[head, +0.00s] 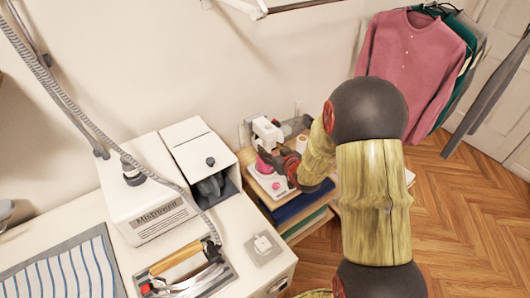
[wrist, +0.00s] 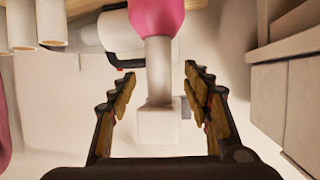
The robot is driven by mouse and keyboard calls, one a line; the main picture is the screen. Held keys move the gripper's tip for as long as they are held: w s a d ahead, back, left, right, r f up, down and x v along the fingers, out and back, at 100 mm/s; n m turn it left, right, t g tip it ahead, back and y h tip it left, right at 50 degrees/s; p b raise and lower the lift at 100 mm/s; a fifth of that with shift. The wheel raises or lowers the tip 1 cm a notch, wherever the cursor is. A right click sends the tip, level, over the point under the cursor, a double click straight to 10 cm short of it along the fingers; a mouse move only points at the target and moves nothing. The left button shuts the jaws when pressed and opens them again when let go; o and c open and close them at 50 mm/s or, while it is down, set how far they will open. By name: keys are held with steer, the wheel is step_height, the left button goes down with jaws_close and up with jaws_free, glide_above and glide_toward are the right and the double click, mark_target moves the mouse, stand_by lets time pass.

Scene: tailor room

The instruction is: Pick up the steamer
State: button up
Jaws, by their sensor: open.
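A white and pink appliance, which looks like the steamer (head: 267,131), stands on a small wooden side table against the wall. In the wrist view the steamer (wrist: 158,120) shows a white block-shaped end, a pale neck and a pink rounded part. My gripper (head: 274,161) is at the steamer. In the wrist view my gripper (wrist: 159,75) is open, with one finger on each side of the white end and neck. Gaps show on both sides, so the fingers look apart from it. My own arm and gripper hide part of the table.
A white Mistrowell machine (head: 150,200) and an iron (head: 185,279) with a hose occupy the white counter at left. White rolls (wrist: 20,28) and a white cylinder (wrist: 100,34) lie close by. Clothes (head: 411,58) hang at right. The wooden floor (head: 470,220) is clear.

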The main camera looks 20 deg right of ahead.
mark_target(269, 147)
steer(key=b+x, duration=0.2)
steer(key=x, duration=0.3)
steer(key=shift+w+f, duration=0.1)
steer(key=shift+f, duration=0.05)
jaws_close()
stand_by(0.6)
stand_by(0.4)
steer(key=shift+d+r, duration=0.1)
steer(key=shift+r, duration=0.15)
